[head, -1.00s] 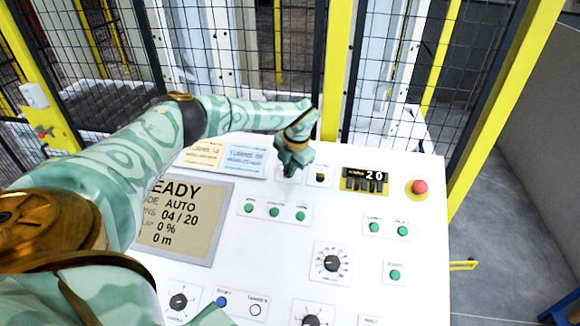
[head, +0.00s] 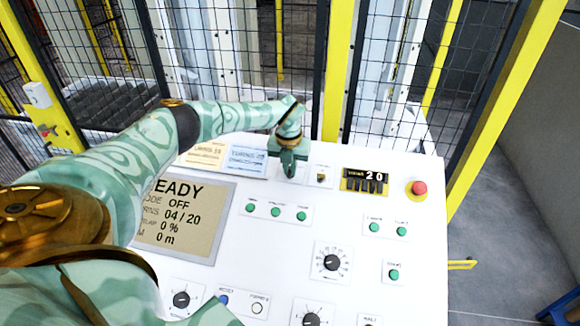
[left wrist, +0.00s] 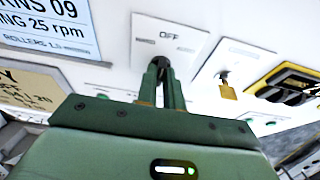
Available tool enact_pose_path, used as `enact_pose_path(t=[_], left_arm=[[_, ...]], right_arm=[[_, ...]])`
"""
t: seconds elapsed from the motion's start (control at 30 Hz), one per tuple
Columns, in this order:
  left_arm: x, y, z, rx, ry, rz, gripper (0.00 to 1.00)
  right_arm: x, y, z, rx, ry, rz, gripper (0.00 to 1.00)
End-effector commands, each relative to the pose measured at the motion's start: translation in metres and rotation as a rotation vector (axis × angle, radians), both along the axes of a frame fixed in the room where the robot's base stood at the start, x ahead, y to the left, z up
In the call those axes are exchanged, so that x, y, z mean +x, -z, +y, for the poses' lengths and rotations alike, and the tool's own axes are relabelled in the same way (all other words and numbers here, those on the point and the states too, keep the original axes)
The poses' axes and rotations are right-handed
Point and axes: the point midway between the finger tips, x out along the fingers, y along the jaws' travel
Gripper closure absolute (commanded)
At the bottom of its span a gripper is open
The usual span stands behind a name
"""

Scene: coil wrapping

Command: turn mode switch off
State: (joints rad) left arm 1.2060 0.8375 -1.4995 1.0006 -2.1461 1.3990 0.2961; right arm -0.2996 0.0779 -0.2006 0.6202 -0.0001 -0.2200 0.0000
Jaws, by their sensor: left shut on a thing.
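The mode switch (left wrist: 162,62) is a small dark knob on a white plate in the left wrist view, with the word OFF printed above it. My left gripper (left wrist: 162,75) has its two fingers closed around this knob. In the head view my left gripper (head: 289,165) reaches down onto the white panel and hides the knob. The display screen (head: 185,220) on the panel reads MODE OFF, partly covered by my arm. My right gripper is not in view.
Several green buttons (head: 276,212) and black dials (head: 331,262) sit nearer. A mesh fence (head: 230,60) stands behind the panel.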

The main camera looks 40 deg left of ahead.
Motion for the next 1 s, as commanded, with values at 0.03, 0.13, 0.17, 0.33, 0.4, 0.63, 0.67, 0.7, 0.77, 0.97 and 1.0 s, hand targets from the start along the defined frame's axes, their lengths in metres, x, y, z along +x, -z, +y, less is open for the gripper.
enact_pose_path(t=[0.03,0.13,0.17,0.33,0.4,0.63,0.67,0.7,0.77,0.97,1.0], left_arm=[[0.0,0.001,0.0,-0.002,-0.003,0.0,1.0],[0.0,0.001,0.0,-0.003,-0.006,0.0,1.0],[0.0,0.001,0.0,-0.003,-0.006,0.0,1.0],[0.0,0.001,0.0,-0.001,-0.006,-0.001,1.0],[0.0,0.001,0.0,-0.001,-0.005,-0.001,1.0],[0.0,0.0,0.0,-0.002,-0.005,-0.001,0.69],[0.0,0.0,0.0,-0.002,-0.005,-0.001,0.69],[0.0,0.0,0.0,-0.002,-0.005,-0.001,0.69],[0.0,0.0,0.0,-0.002,-0.005,-0.001,0.69],[-0.001,-0.022,0.0,-0.002,-0.004,-0.006,0.69],[-0.003,-0.031,-0.001,-0.001,-0.005,-0.006,0.69]], right_arm=[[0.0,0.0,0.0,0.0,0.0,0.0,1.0],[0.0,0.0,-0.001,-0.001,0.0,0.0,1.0],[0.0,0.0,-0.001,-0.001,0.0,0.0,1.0],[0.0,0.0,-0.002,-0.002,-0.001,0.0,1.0],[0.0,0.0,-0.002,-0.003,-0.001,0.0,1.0],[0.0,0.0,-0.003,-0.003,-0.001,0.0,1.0],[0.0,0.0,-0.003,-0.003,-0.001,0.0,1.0],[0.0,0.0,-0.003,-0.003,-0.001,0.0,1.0],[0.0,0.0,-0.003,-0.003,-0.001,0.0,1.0],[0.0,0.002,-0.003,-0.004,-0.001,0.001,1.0],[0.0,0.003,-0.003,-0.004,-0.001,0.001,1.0]])
